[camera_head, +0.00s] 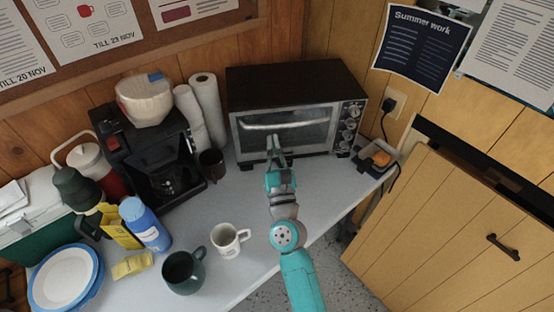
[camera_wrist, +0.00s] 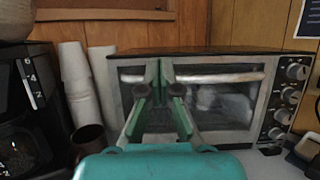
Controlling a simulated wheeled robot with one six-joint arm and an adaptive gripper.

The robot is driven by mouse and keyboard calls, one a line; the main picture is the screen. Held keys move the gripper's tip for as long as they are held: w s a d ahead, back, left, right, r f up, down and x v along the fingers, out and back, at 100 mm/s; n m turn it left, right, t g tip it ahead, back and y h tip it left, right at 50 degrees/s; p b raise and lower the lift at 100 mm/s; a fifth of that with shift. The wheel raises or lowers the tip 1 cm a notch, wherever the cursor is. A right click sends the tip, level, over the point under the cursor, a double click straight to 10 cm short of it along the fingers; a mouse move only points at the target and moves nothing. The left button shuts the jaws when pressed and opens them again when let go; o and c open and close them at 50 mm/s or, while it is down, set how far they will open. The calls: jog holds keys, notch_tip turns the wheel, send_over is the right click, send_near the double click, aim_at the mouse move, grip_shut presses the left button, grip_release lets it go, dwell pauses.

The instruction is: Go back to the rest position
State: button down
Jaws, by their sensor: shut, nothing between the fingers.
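My gripper (camera_head: 274,146) is shut and empty. It is at the end of my teal arm, right in front of the toaster oven's glass door. In the wrist view the gripper (camera_wrist: 159,75) stands upright before the door handle, its fingertips together; I cannot tell whether they touch the handle. The toaster oven (camera_head: 290,77) is black on top with a silver front, and its door is closed. It also shows in the wrist view (camera_wrist: 225,52), with its knobs at the right.
A coffee maker (camera_head: 147,150), paper rolls (camera_head: 207,105) and a dark cup (camera_head: 212,163) stand left of the oven. A white mug (camera_head: 226,241), a dark mug (camera_head: 184,270) and a blue bottle (camera_head: 144,224) stand nearer. A small tray (camera_head: 373,168) sits right. The counter between is clear.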

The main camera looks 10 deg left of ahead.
jog(key=shift+s+d, duration=0.35)
jog(key=shift+s, duration=0.4)
jog(key=shift+s+d, duration=0.3)
jog(key=shift+s, duration=0.5)
jog(key=shift+s+d, duration=0.35)
jog(key=shift+s, duration=0.4)
jog(key=s+d+f+n+g+h, duration=0.1)
jog(key=s+d+f+n+h, duration=0.2)
jog(key=s+d+f+n, duration=0.6)
jog(key=s+d+f+n+g+h, duration=0.15)
jog(key=s+d+f+n, duration=0.4)
jog(key=s+d, duration=0.55)
jog(key=s+d+r+n+g+h, duration=0.1)
jog(key=s+d+n, duration=0.3)
jog(key=s+n, duration=0.4)
jog(key=s+d+r+n+g+h, duration=0.2)
jog(key=s+d+n, duration=0.3)
jog(key=s+n, duration=0.4)
jog(key=s+h, duration=0.1)
jog(key=s, duration=0.5)
jog(key=shift+d+r, duration=0.2)
